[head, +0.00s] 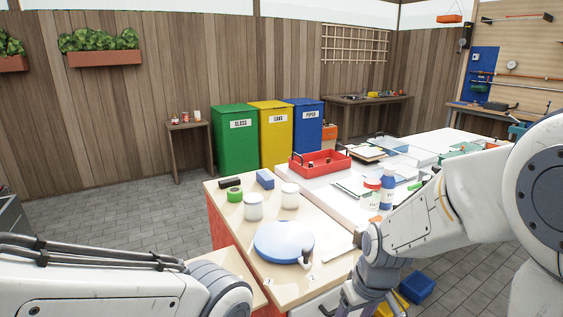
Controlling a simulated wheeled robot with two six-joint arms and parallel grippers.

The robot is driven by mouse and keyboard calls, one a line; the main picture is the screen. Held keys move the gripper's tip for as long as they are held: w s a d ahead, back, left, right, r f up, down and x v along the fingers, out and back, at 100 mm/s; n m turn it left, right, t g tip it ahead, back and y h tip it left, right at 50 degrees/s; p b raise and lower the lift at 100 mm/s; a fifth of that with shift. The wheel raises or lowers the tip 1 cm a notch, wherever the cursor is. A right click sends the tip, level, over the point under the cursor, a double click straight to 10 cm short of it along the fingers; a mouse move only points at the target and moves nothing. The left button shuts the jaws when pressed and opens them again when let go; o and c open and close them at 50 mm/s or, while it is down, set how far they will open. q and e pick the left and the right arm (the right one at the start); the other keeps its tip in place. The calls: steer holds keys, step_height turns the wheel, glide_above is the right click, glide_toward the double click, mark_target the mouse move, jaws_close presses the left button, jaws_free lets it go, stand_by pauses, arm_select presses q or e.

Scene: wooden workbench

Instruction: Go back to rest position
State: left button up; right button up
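My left arm (110,284) comes in low along the bottom left, and its visible end is a rounded grey joint at the bottom edge. My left gripper is not visible. My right arm (425,222) reaches in from the right and bends down at a joint beside the front of the workbench. Its lower part runs off the bottom edge, and I cannot see the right gripper's fingers. No held object shows.
A blue bin (417,287) is on the floor at lower right. Green, yellow and blue bins stand behind.

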steer(key=s+d+f+m+h, duration=0.1)
steer(key=s+d+f+m, duration=0.1)
steer(key=s+d+m, duration=0.15)
arm_select(q)
step_height(320, 180, down, 10)
steer(key=b, duration=1)
arm_select(e)
steer(key=s+a+f+n+g+y, duration=0.1)
steer(key=s+a+f+n, duration=0.1)
steer(key=s+a+n, duration=0.35)
steer(key=s+a+f+n+g, duration=0.1)
steer(key=s+a+f+n, duration=0.1)
steer(key=s+a, duration=0.65)
arm_select(q)
step_height(320, 180, up, 24)
steer(key=p, duration=2.4)
arm_select(e)
step_height(320, 180, up, 25)
steer(key=shift+d+f, duration=0.2)
steer(key=shift+d, duration=0.25)
steer(key=shift+s, duration=0.1)
